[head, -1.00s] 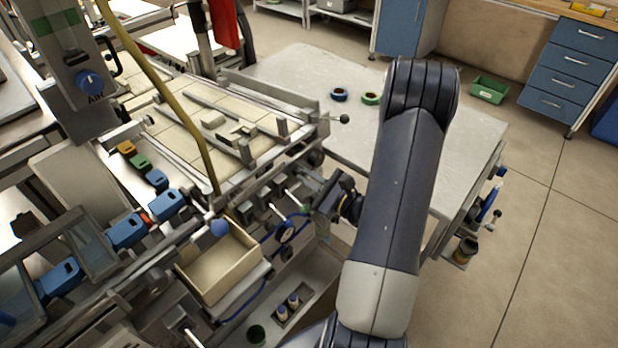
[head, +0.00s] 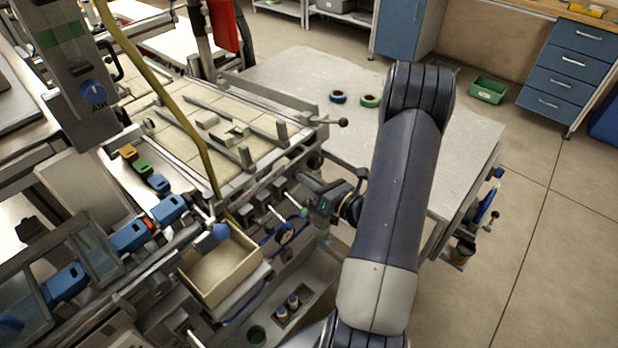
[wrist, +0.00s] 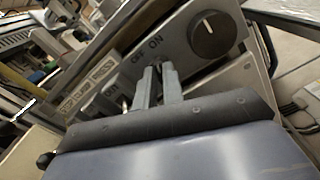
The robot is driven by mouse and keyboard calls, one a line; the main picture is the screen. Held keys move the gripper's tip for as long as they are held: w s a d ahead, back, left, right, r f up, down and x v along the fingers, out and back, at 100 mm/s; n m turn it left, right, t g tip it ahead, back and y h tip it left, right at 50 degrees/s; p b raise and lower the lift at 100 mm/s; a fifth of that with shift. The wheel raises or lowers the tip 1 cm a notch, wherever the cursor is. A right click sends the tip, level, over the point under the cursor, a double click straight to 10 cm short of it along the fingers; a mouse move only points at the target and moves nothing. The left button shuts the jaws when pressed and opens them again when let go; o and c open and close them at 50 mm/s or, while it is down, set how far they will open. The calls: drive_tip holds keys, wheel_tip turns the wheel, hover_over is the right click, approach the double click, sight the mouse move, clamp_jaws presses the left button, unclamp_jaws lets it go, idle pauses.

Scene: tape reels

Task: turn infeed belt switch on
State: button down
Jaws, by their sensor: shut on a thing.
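The wrist view shows a grey switch panel (wrist: 185,50) with the words OFF and ON side by side. My gripper (wrist: 160,72) is at this panel, its two fingers close together just below the lettering. It is shut on a small switch lever that the fingers mostly hide, so I cannot tell which way the lever points. I cannot read from these frames whether this panel belongs to the infeed belt. In the head view, my gripper (head: 312,203) is at the front side of the machine, partly hidden by the wrist.
A black round knob (wrist: 212,36) sits right of the switch. Another labelled panel (wrist: 92,88) lies to the left. In the head view, an open beige box (head: 222,268) stands left of my gripper. A grey table (head: 300,75) with two tape reels is behind my arm.

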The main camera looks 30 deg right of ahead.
drive_tip(key=shift+m+p, duration=0.3)
drive_tip(key=shift+m, duration=0.8)
drive_tip(key=c, duration=1.5)
unclamp_jaws()
drive_tip(key=shift+b+v, duration=0.85)
drive_tip(key=shift+v, duration=4.6)
